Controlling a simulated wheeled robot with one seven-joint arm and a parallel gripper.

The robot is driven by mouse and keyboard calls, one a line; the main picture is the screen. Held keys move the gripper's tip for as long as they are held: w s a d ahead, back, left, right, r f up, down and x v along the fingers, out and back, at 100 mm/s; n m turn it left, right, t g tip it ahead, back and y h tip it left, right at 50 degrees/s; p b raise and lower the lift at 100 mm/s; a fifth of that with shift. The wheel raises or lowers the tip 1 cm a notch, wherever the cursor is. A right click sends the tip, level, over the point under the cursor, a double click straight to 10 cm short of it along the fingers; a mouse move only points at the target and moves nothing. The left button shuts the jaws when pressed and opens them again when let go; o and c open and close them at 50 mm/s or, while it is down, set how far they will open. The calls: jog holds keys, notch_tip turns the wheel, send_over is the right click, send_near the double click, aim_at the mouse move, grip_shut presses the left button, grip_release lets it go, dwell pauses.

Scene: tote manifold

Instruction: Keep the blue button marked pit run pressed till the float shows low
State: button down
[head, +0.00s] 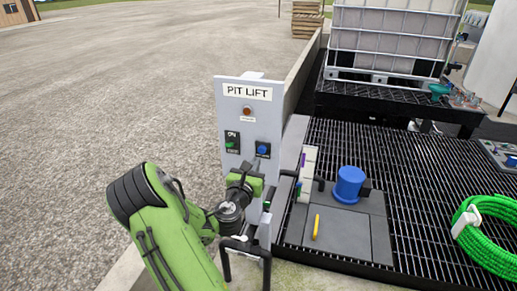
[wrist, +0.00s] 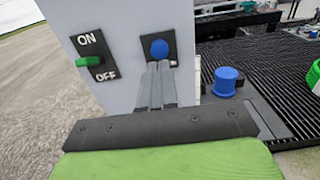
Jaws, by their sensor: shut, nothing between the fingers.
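The grey panel headed PIT LIFT (head: 222,115) stands upright at the front left corner of the grating. The blue button (head: 263,150) is at its lower right; it also shows in the wrist view (wrist: 159,48). My gripper (wrist: 157,66) is shut and empty, its fingertips just below the button in the picture. I cannot tell whether they touch it or whether it is pressed. A pale upright gauge board (head: 308,172) with purple and blue marks stands right of the panel. I cannot tell which mark is the float or read its level.
A green ON/OFF switch (wrist: 88,61) is left of the button, and a red-brown lamp (head: 247,111) is above. A blue capped pump (head: 350,182) and yellow handle (head: 316,227) are on the grey cover. A green hose coil (head: 490,235) lies right.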

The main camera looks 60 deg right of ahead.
aim_at(261, 151)
jog(key=shift+w+d+p, duration=0.2)
jog(key=shift+d+p, duration=0.1)
jog(key=shift+d, duration=0.75)
jog(key=shift+w+d+p, duration=0.15)
jog(key=shift+d+p, duration=0.1)
jog(key=shift+d, duration=0.75)
